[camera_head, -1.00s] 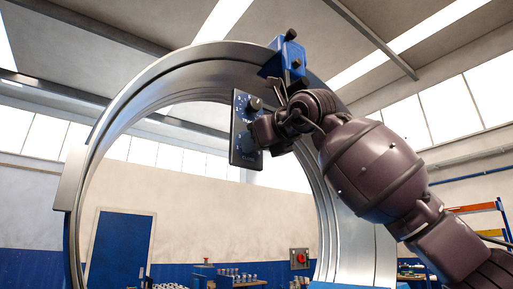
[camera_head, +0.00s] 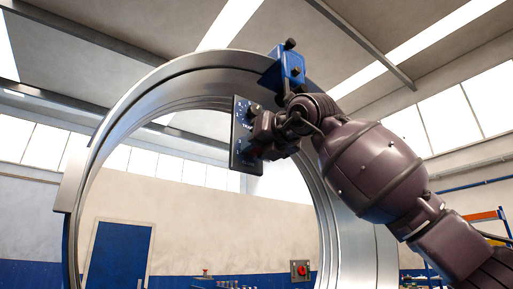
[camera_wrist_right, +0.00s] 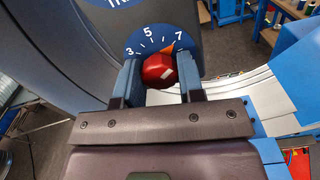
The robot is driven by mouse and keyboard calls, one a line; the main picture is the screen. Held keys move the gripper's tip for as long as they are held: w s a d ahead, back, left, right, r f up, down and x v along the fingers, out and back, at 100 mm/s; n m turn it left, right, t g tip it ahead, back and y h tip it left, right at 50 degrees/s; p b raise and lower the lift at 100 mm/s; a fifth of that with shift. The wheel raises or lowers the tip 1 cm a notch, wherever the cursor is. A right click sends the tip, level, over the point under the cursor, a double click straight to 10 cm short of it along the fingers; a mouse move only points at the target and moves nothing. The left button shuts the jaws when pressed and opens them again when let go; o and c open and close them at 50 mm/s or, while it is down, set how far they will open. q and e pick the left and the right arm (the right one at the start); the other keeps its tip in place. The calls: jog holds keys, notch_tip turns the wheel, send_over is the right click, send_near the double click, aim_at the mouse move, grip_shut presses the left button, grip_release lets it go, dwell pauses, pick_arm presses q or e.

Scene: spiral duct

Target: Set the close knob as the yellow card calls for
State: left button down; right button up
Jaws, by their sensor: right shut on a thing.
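A dark control panel (camera_head: 239,118) with a blue numbered dial and an upper knob (camera_head: 253,110) hangs inside the big metal ring. My right gripper (camera_wrist_right: 159,64) is at the panel's lower dial, which it mostly covers in the head view. In the right wrist view it is shut on a red knob (camera_wrist_right: 158,70), one finger on each side. The blue dial (camera_wrist_right: 146,40) behind the knob shows 3, 5 and 7. An orange pointer (camera_wrist_right: 169,48) sits between 5 and 7, nearer 7. I see no yellow card. My left gripper is not in view.
The silver ring (camera_head: 90,170) surrounds the panel, with a blue clamp block (camera_head: 291,68) above it. A red switch on a grey plate (camera_head: 300,270) is on the far wall. A blue door (camera_head: 120,253) is at the left. The ring's middle is open.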

jog(key=o, duration=0.9)
jog(key=b+v, duration=0.2)
jog(key=v, duration=0.9)
jog(key=shift+a, duration=0.1)
